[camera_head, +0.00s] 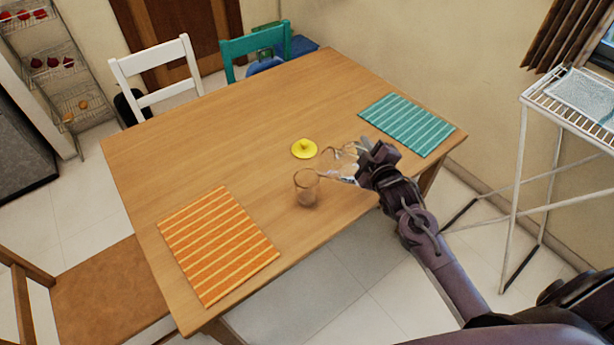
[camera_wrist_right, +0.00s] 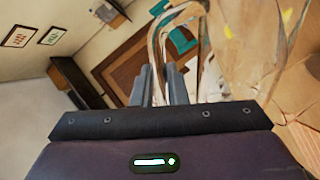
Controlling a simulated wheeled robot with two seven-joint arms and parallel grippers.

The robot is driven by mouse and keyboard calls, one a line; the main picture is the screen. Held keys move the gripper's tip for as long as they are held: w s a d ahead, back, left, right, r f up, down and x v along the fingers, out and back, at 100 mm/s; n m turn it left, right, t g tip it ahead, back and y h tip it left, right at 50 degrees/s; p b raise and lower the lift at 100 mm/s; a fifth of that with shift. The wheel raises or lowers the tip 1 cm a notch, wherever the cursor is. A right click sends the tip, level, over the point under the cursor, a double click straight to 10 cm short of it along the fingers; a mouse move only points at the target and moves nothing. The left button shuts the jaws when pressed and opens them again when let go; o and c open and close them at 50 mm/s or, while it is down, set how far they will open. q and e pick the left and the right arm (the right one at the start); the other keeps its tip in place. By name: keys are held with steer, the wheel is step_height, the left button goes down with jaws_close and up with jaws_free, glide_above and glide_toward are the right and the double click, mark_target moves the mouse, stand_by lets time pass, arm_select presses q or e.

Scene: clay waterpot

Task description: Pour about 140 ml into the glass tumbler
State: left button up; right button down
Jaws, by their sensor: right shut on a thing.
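The glass tumbler (camera_head: 306,188) stands upright on the wooden table near its front edge. It is see-through, and I cannot tell how much liquid it holds. A clear glass jug (camera_head: 333,162) is tilted just behind and right of the tumbler, its body leaning toward it. My right gripper (camera_head: 364,154) is shut on the jug, at its right side. In the right wrist view the clear jug (camera_wrist_right: 245,50) fills the upper right, and its handle passes by my right gripper's fingers (camera_wrist_right: 159,80). No stream of liquid can be made out. My left gripper is out of view.
A yellow lid (camera_head: 304,149) lies on the table (camera_head: 230,140) behind the tumbler. An orange striped mat (camera_head: 217,245) lies at the front left, a teal striped mat (camera_head: 406,124) at the right. A white wire rack (camera_head: 570,110) stands right. The table's back left is clear.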

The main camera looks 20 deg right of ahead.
mark_target(353, 141)
steer(key=shift+w+a+r+n, duration=0.15)
steer(key=shift+a+r+n, duration=0.35)
steer(key=shift+r, duration=0.25)
steer(key=shift+a+r+n, duration=0.4)
steer(key=shift+r, duration=0.1)
steer(key=shift+w+a+r+n+h+p, duration=0.15)
steer(key=shift+a+r+n+h+p, duration=0.2)
steer(key=shift+a+p, duration=0.35)
steer(key=shift+w+a+r+n+p, duration=0.15)
steer(key=shift+a+n+p, duration=0.1)
steer(key=shift+a, duration=0.15)
steer(key=shift+a+r+n+p, duration=0.1)
steer(key=shift+a+r+p, duration=0.1)
steer(key=shift+a, duration=0.15)
stand_by(0.5)
steer(key=shift+w+a+r+n+h+p, duration=0.1)
steer(key=shift+a+r+n+h+p, duration=0.15)
steer(key=shift+a+n+p, duration=0.25)
stand_by(1.0)
steer(key=shift+f, duration=0.1)
